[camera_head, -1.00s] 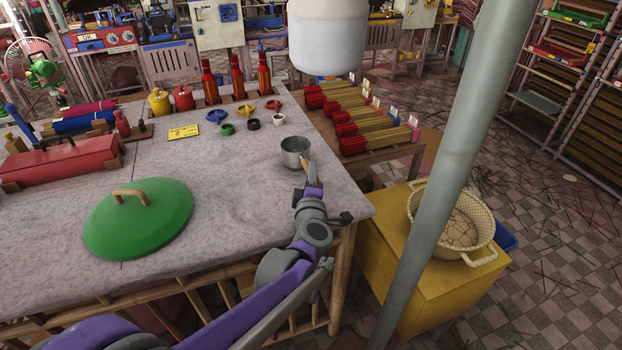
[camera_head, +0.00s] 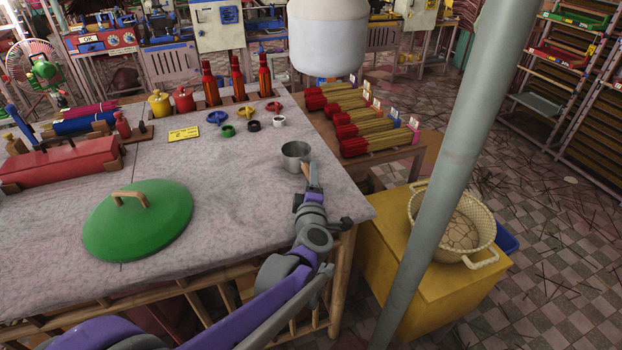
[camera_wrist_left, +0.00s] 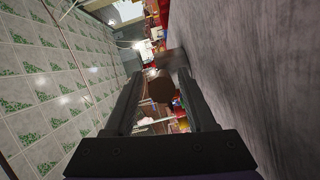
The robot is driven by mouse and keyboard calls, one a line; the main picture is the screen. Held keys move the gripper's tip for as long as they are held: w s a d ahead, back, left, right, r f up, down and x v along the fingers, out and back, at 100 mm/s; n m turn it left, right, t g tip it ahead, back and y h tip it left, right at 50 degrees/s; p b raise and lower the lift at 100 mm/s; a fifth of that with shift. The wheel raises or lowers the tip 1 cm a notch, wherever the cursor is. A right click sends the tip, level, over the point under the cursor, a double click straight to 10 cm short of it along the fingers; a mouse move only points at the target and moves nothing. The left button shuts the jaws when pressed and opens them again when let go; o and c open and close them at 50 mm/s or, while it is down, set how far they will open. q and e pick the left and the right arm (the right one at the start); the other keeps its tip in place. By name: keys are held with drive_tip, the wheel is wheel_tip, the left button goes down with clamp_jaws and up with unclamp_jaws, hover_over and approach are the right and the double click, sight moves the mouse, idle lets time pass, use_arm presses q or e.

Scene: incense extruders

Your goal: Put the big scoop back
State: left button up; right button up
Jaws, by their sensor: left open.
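The big scoop is a grey metal cup (camera_head: 296,155) with a light wooden handle (camera_head: 311,176). It appears upright on the grey table near the right edge, its handle pointing toward my arm. My left gripper (camera_head: 310,188) is at the handle's near end, its fingers hard to make out in the head view. In the left wrist view my left gripper (camera_wrist_left: 160,98) is open, with the brown handle end (camera_wrist_left: 162,88) between its fingers and the dark grey cup (camera_wrist_left: 173,62) beyond. Contact between fingers and handle cannot be told. My right gripper is not in view.
A green lid (camera_head: 138,222) lies on the table (camera_head: 235,200) at left. Small coloured rings (camera_head: 217,117) and sauce bottles (camera_head: 237,77) stand farther back. A grey pole (camera_head: 450,165) rises at right, before a basket (camera_head: 470,222) on a yellow cabinet (camera_head: 410,275). The table's middle is clear.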

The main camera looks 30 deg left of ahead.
use_arm(q)
drive_tip(key=p+v, duration=0.1)
drive_tip(key=v, duration=1.1)
drive_tip(key=s+d+f+m+g+h, duration=0.1)
drive_tip(key=s+d+f+m+h, duration=0.15)
drive_tip(key=d+m+h, duration=0.45)
drive_tip(key=s+d+f+m+g+h, duration=0.1)
drive_tip(key=s+d+m+h, duration=0.25)
drive_tip(key=d+m, duration=0.4)
drive_tip(key=s+a+f+m+g+y, duration=0.1)
drive_tip(key=s+a+f+m+g, duration=0.2)
drive_tip(key=s, duration=0.4)
drive_tip(key=s+a+f+m+g+y, duration=0.1)
drive_tip(key=s+a+f+m+g, duration=0.2)
drive_tip(key=s+f, duration=0.5)
drive_tip(key=shift+a+f+m+g, duration=0.3)
drive_tip(key=shift+m+g, duration=0.25)
drive_tip(key=shift+g, duration=0.65)
